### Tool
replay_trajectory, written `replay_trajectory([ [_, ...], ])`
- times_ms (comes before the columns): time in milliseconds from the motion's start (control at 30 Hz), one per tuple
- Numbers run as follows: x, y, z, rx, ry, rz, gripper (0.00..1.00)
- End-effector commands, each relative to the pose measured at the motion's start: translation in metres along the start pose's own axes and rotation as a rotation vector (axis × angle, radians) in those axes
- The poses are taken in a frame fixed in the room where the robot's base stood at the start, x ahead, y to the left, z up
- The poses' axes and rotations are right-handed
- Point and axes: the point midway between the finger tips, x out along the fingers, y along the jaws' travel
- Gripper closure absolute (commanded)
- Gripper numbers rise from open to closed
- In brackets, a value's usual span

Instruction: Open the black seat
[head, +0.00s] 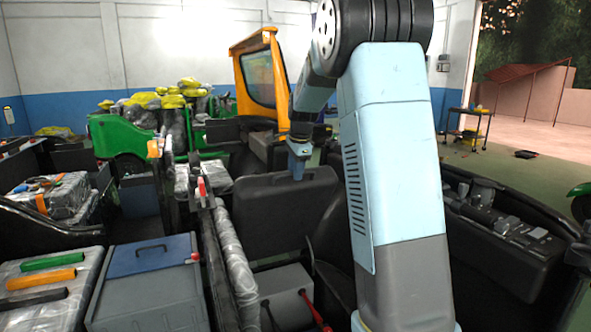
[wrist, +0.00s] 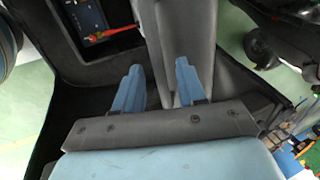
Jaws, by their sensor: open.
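The black seat (head: 275,212) stands upright in the middle of the head view, its broad face showing. Below it lies an open bay with a grey box (head: 285,290) and red and black cables. My gripper (head: 297,168) points down at the seat's top edge, near its right end. In the wrist view, my gripper (wrist: 158,78) has its two blue fingers apart, with the seat's grey-looking edge (wrist: 188,35) running between and beyond them. I cannot tell whether either finger touches the seat. The red cable end (wrist: 118,32) shows in the bay at upper left.
A blue-lidded grey box (head: 150,285) and wrapped bundles (head: 50,198) are at left. A plastic-wrapped bar (head: 232,260) runs left of the bay. A green vehicle with an orange cab frame (head: 262,75) stands behind. A dark console (head: 500,240) is at right.

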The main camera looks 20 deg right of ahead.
Motion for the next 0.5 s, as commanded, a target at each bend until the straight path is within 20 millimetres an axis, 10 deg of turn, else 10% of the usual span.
replay_trajectory([
  [500,-0.0005,-0.0001,0.0001,0.0,0.0,0.0,0.97],
])
